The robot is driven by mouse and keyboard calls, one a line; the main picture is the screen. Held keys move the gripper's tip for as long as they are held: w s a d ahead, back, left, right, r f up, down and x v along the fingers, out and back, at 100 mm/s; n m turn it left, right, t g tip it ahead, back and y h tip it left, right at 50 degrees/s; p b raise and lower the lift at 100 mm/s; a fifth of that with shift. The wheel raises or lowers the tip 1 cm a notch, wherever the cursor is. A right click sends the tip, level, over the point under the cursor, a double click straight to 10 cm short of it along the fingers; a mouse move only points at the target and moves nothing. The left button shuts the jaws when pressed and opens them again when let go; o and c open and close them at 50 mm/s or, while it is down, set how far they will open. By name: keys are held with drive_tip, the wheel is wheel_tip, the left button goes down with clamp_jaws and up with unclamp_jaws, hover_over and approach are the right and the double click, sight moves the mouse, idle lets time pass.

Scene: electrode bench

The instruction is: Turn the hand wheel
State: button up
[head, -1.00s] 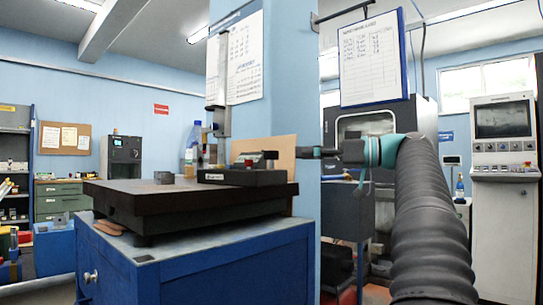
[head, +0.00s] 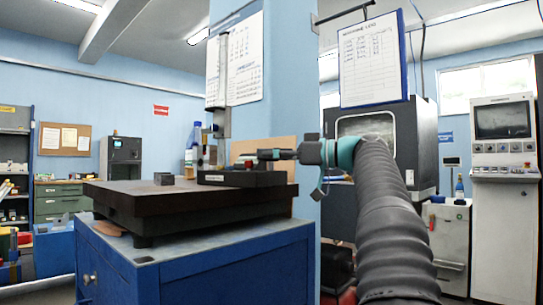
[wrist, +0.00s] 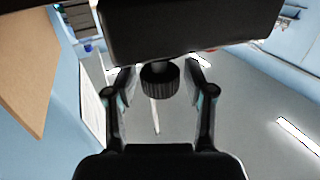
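The hand wheel is a small black ribbed knob (wrist: 160,80) on a short shaft below a dark block (wrist: 190,28) in the wrist view. My gripper (wrist: 160,85) is open, with one finger on each side of the knob. A gap shows between each finger and the knob. In the head view my gripper (head: 268,155) reaches in from the right, at the right end of the black-based fixture (head: 240,179) on the dark plate. There the fingers and the knob merge into one dark shape, so contact cannot be told.
The dark surface plate (head: 150,202) sits on a blue cabinet (head: 235,265). A small grey block (head: 163,179), a bottle (head: 192,145) and an upright gauge stand (head: 222,110) are near the fixture. A brown board (head: 265,148) stands behind it. A blue pillar is close behind.

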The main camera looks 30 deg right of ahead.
clamp_jaws()
drive_tip(key=shift+f+m+t+h+b, duration=0.1)
drive_tip(key=shift+m+t+h+b, duration=0.25)
drive_tip(key=shift+b, duration=0.3)
drive_tip(key=m+t+h+b, duration=0.1)
drive_tip(key=m+h+b, duration=0.1)
drive_tip(key=shift+s+a+f+t+h+b, duration=0.1)
drive_tip(key=shift+t+h+b, duration=0.15)
drive_tip(key=shift+t+b, duration=0.1)
drive_tip(key=m+t+h+b, duration=0.1)
drive_tip(key=m+h+b, duration=0.1)
drive_tip(key=h, duration=0.1)
drive_tip(key=shift+a+m+t+h, duration=0.1)
drive_tip(key=shift+m+t+h, duration=0.15)
drive_tip(key=shift+t+h, duration=0.15)
drive_tip(key=m+h, duration=0.2)
drive_tip(key=h, duration=0.1)
drive_tip(key=m+t+h, duration=0.1)
drive_tip(key=shift+r+h, duration=0.3)
drive_tip(key=shift+r+m+h+p, duration=0.1)
drive_tip(key=shift+m+h+p, duration=0.4)
drive_tip(key=shift+m+h, duration=0.65)
drive_tip(key=shift+m+h+p, duration=0.25)
drive_tip(key=shift+h+p, duration=0.1)
drive_tip(key=shift+h, duration=0.7)
drive_tip(key=shift+o, duration=2)
unclamp_jaws()
